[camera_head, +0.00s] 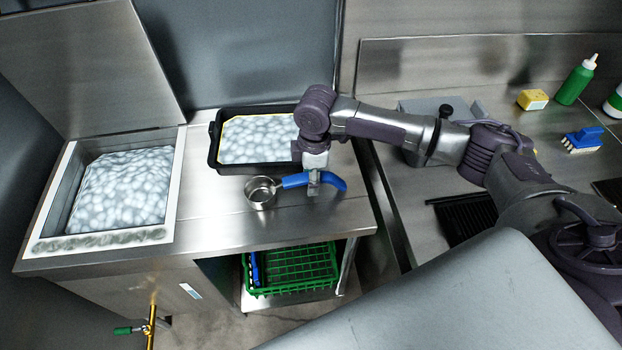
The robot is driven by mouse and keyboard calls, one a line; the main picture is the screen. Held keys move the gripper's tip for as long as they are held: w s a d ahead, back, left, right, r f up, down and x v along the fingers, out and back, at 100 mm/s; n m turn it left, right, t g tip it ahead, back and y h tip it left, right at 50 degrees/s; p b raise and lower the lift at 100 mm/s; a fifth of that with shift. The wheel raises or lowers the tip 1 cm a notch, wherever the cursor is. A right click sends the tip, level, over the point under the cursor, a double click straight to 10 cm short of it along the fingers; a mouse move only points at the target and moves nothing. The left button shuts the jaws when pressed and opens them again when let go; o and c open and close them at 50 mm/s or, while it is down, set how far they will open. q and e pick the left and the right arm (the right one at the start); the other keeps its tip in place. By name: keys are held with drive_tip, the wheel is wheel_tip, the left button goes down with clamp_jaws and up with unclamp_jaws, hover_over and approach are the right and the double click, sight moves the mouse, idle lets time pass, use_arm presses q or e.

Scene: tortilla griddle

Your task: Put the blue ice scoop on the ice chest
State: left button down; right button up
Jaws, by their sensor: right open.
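The blue ice scoop has a blue handle (332,180) and a round metal cup (260,192). It lies on the steel counter, in front of a black tray of ice. My right gripper (313,190) is open and right at the blue handle, pointing down; it hides part of the handle. The ice chest (171,195) is at the left of the counter. Its lid (95,65) stands raised behind it, and white ice fills its inside. My left gripper is not in view.
The black tray (215,150) of ice stands behind the scoop. A green crate (290,270) sits on a shelf below. On the right counter are a green bottle (575,82), a yellow block (532,100) and a blue brush (583,140). The counter between chest and scoop is bare.

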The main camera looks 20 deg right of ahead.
wheel_tip(320, 180, up, 11)
drive_tip(key=b, duration=0.2)
drive_tip(key=shift+d, duration=0.25)
drive_tip(key=shift+s, duration=0.1)
